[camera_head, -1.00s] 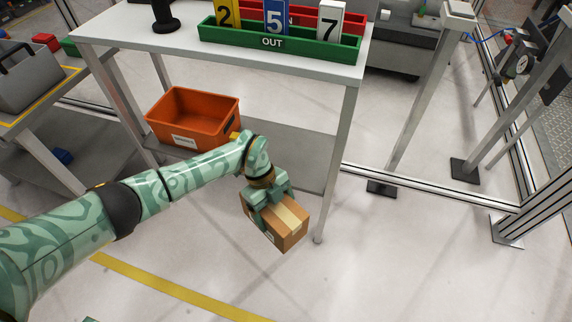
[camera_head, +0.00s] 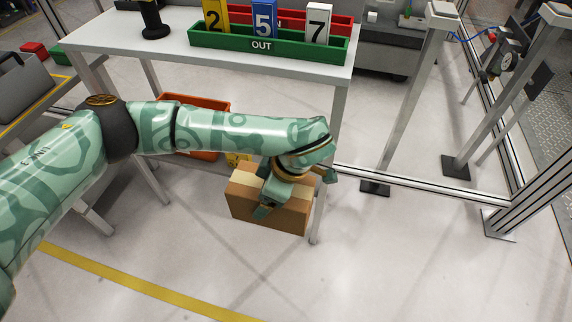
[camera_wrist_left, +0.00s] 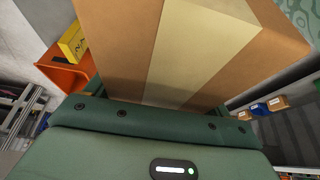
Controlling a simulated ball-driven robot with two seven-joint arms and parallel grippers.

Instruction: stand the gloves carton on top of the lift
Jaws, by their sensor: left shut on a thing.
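My left gripper (camera_head: 282,192) is shut on a brown carton (camera_head: 243,207) with a pale tape strip. It holds the carton in the air in front of the table's right front leg. In the left wrist view the carton (camera_wrist_left: 200,45) fills the top middle, close against the gripper. No lettering shows on its visible faces, so I cannot tell from print that it is the gloves carton. I cannot make out the lift in these views. My right gripper is not in view.
A white table (camera_head: 180,48) carries a green OUT tray (camera_head: 225,43) with numbered blocks. An orange bin (camera_head: 205,104) sits on the lower shelf, partly hidden by my arm. Metal posts (camera_head: 412,90) and a floor rail stand to the right. The front floor is clear.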

